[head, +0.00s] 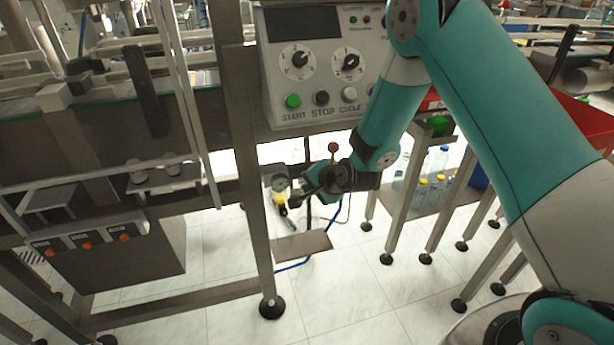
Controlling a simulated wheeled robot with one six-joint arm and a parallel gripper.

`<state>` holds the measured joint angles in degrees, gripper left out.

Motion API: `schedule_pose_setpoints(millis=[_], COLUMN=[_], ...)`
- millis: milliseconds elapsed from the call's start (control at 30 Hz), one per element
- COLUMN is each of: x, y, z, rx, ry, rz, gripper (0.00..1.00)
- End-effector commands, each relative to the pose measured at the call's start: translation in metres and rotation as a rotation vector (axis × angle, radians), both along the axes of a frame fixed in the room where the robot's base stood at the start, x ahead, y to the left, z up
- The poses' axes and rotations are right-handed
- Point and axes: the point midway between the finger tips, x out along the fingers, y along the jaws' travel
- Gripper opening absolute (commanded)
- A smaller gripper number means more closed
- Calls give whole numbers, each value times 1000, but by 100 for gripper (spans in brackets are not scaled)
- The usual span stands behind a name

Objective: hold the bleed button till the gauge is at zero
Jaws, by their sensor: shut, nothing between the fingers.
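A small round gauge (278,184) sits low behind the machine's front leg, just left of my gripper. Its needle is too small to read. A yellow part (279,199) shows right below the gauge. My gripper (296,201) is shut and empty, with its fingers pointing left beside the gauge and the yellow part. I cannot tell whether the fingertips touch anything. The bleed button cannot be made out; the gripper may be covering it.
A control panel (320,75) with dials and buttons hangs above. A machine leg (252,190) stands left of the gripper. A red knob (333,147) is above it and a metal plate (302,246) below. Bottles (421,190) stand on a shelf at right.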

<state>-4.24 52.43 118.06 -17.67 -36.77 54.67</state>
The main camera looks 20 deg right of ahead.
Motion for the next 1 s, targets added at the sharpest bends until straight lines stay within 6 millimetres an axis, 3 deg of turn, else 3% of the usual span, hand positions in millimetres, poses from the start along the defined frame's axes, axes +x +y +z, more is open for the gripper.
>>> schedule_pose_setpoints(millis=[1000], x=[8], y=[0], z=[0], rx=[-1], ry=[0], rz=[1], gripper=[0])
